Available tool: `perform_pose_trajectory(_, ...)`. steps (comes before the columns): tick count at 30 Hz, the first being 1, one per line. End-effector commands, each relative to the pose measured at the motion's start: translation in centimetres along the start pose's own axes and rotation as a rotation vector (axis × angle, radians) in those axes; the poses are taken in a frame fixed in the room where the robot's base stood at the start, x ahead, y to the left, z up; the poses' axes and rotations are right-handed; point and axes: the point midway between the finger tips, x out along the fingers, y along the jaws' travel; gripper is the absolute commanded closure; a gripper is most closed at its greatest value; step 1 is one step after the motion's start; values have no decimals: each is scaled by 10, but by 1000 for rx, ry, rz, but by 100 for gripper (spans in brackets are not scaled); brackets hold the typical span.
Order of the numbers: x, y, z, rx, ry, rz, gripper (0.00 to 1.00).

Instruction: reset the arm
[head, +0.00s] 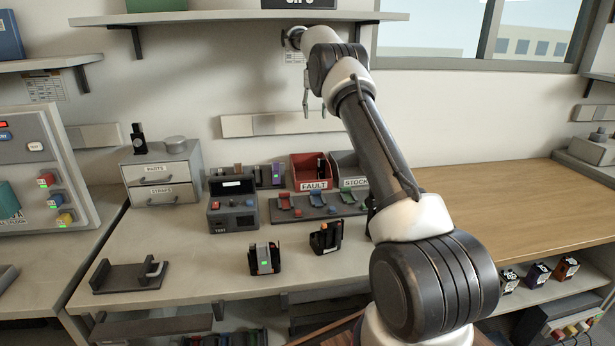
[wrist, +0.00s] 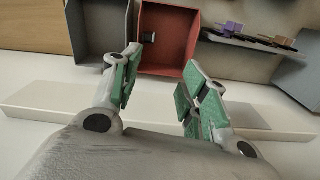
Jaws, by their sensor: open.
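My arm is raised over the bench, bent at the elbow. My gripper (head: 314,112) hangs in front of the wall, below the shelf and above the red and grey bins, with its fingers pointing down. In the wrist view my gripper (wrist: 162,62) shows two green-padded fingers spread apart with nothing between them. The red FAULT bin (head: 312,172) stands below it, and also shows beyond the fingers in the wrist view (wrist: 182,38). The grey STOCK bin (head: 347,166) is beside it, partly hidden by my arm.
A wall shelf (head: 235,16) runs close above my gripper. On the bench (head: 190,252) are a TEST box (head: 233,211), a rack with colored tabs (head: 318,207), two dark radio-like units (head: 264,259) and a drawer cabinet (head: 162,172). The wooden bench top (head: 510,210) at right is mostly clear.

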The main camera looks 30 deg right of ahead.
Motion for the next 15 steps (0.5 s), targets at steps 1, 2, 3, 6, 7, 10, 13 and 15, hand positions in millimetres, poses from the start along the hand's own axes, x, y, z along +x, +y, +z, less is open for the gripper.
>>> perform_pose_trajectory(1,0,0,0,0,0,0,56)
perform_pose_trajectory(2,0,0,0,0,0,0,56)
perform_pose_trajectory(3,0,0,0,0,0,0,56)
perform_pose_trajectory(6,0,0,0,0,0,0,56)
perform_pose_trajectory(7,0,0,0,0,0,0,56)
perform_pose_trajectory(10,0,0,0,0,0,0,56)
perform_pose_trajectory(13,0,-1,-4,-18,15,-4,56)
perform_pose_trajectory(15,6,-3,-11,-41,43,-11,56)
